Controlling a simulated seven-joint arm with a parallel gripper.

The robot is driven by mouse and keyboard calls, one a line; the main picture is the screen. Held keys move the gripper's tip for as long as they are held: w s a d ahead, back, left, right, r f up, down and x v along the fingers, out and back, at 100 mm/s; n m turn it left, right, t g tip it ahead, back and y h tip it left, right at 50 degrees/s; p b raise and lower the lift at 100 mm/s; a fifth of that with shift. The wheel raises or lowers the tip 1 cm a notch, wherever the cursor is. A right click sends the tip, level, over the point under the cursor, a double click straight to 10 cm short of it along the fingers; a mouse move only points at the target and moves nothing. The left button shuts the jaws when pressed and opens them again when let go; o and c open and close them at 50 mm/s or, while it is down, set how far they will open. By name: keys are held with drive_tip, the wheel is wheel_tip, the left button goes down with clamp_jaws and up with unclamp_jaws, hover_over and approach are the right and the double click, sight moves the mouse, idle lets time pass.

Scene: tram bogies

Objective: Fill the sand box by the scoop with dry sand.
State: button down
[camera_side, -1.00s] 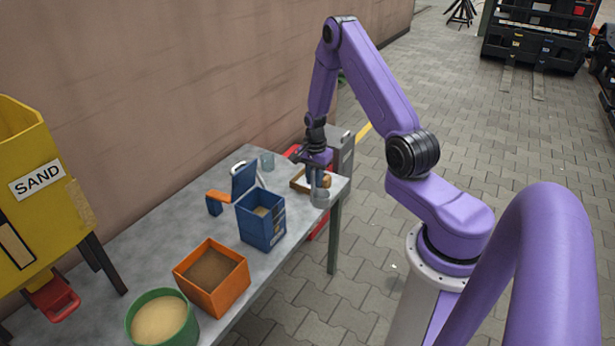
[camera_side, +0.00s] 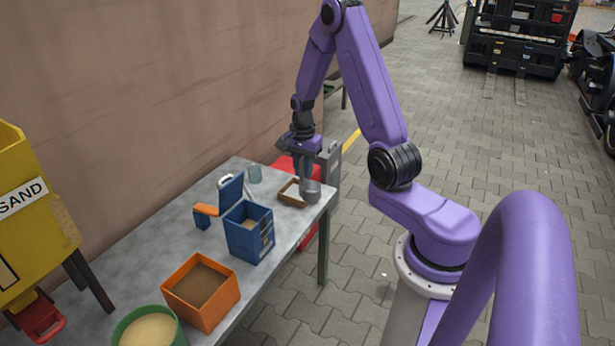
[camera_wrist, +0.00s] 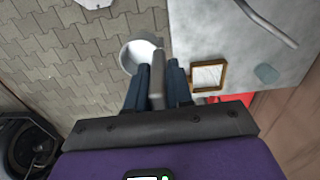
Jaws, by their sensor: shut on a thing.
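My gripper (camera_side: 304,155) is shut on a grey scoop handle (camera_wrist: 157,80). The scoop's round grey cup (camera_side: 310,190) hangs below at the table's far right corner. In the wrist view the cup (camera_wrist: 138,55) has a pale inside, with no sand clearly visible. A blue box (camera_side: 248,240) with some sand inside stands mid-table, apparently the sand box, with an upright blue panel behind it. A green tub (camera_side: 176,328) of pale sand stands at the near end. An orange box (camera_side: 212,312) of darker brown sand stands between tub and blue box.
A small wood-framed tray (camera_side: 292,193) lies beside the scoop. An orange-and-blue item (camera_side: 204,214) lies left of the blue box. A yellow hopper marked SAND (camera_side: 40,220) stands at the left. The table's middle (camera_side: 150,240) has bare space.

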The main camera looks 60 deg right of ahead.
drive_tip(key=w+a+n, duration=0.5)
drive_tip(key=w+a, duration=0.3)
drive_tip(key=a, duration=0.5)
drive_tip(key=w+a+n, duration=0.5)
drive_tip(key=w+a, duration=0.2)
drive_tip(key=a, duration=0.6)
drive_tip(key=s+a+n, duration=0.3)
drive_tip(key=a+n, duration=0.5)
drive_tip(key=a, duration=2)
wheel_tip(320, 180, down, 20)
drive_tip(key=shift+w+r, duration=0.25)
drive_tip(key=shift+r, duration=0.1)
wheel_tip(320, 180, up, 15)
drive_tip(key=shift+r, duration=0.15)
idle(0.5)
